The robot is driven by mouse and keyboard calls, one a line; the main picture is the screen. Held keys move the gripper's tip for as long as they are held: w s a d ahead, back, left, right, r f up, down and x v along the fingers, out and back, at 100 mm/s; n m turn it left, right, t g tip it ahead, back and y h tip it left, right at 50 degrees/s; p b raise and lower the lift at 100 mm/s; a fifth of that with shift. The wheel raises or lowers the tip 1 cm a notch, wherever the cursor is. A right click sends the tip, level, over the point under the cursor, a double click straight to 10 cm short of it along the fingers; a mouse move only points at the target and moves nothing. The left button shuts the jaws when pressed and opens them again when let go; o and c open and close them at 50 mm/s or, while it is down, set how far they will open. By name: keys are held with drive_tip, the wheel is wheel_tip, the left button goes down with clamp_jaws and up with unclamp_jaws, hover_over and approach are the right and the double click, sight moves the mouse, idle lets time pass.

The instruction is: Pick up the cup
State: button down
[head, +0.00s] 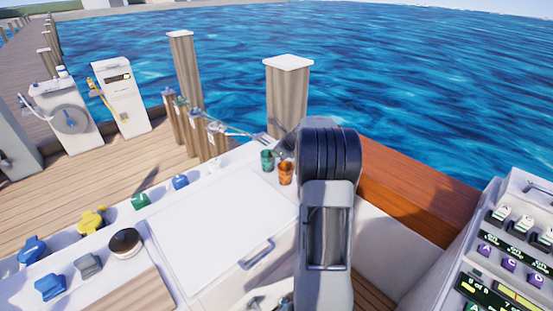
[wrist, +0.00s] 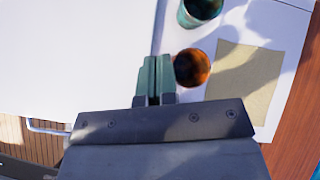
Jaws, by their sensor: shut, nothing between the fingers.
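Two cups stand on the white deck ledge beyond the hatch. The orange-brown cup (head: 286,173) is next to my arm in the head view, and the teal cup (head: 267,160) is just left of it. In the wrist view the orange cup (wrist: 193,67) lies right beside my fingertips, and the teal cup (wrist: 186,17) is farther up, cut by the top edge. My gripper (wrist: 156,62) is shut and empty, left of the orange cup. I cannot tell whether a finger touches it. My arm hides most of the gripper in the head view.
A white hatch lid (head: 215,225) with a metal handle (head: 257,254) lies left of my arm. A beige square (wrist: 243,82) is right of the orange cup. A wooden bench (head: 415,190) and a button console (head: 500,255) stand at right. Several coloured items line the left ledge.

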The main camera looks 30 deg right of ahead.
sight(273, 159)
drive_tip(key=w+d+f+m, duration=0.1)
drive_tip(key=d+f+m, duration=0.25)
drive_tip(key=d, duration=0.25)
drive_tip(key=shift+m+t+h, duration=0.25)
drive_tip(key=shift+t+h, duration=0.05)
drive_tip(key=shift+t, duration=0.1)
drive_tip(key=x, duration=0.4)
drive_tip(key=p+x, duration=0.1)
drive_tip(key=x, duration=0.4)
drive_tip(key=shift+w+a, duration=0.15)
drive_tip(key=shift+a, duration=0.1)
drive_tip(key=shift+r, duration=0.1)
